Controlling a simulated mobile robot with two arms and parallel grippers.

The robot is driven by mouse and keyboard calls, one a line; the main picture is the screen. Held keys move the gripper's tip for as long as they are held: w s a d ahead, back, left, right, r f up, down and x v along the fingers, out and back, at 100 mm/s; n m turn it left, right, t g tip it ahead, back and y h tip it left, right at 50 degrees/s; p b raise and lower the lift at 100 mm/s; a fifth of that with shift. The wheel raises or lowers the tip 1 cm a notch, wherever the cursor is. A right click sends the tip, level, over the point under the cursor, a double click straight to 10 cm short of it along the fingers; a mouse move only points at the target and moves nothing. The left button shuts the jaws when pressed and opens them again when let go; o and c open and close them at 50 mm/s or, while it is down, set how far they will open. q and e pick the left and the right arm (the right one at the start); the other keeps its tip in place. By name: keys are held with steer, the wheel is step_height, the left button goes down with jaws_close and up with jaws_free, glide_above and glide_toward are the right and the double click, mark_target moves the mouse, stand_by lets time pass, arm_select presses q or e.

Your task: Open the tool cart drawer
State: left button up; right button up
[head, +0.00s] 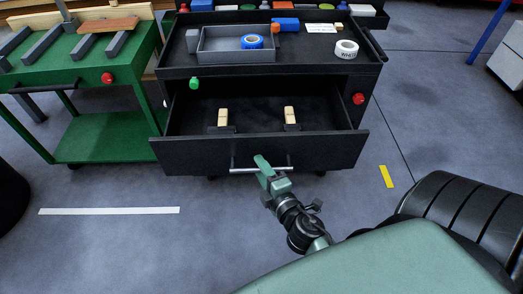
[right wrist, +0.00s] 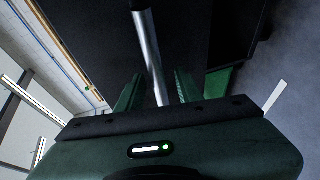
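The black tool cart (head: 270,72) stands ahead in the head view. Its drawer (head: 340,150) is pulled well out toward me, and its inside shows. The silver bar handle (head: 245,170) runs along the drawer front. My right gripper (head: 264,166) is at this handle. In the right wrist view the handle bar (right wrist: 148,45) passes between the two fingers of my right gripper (right wrist: 160,82), with a small gap seen on each side, so the gripper looks open around the bar. My left gripper is not in view.
Two light wooden-topped pieces (head: 223,117) are in the drawer. The cart top holds a grey tray (head: 225,57), blue tape (head: 252,42) and a white roll (head: 346,49). A green cart (head: 110,135) stands at left. A yellow floor mark (head: 386,176) lies at right.

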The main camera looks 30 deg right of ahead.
steer(key=shift+s, duration=0.1)
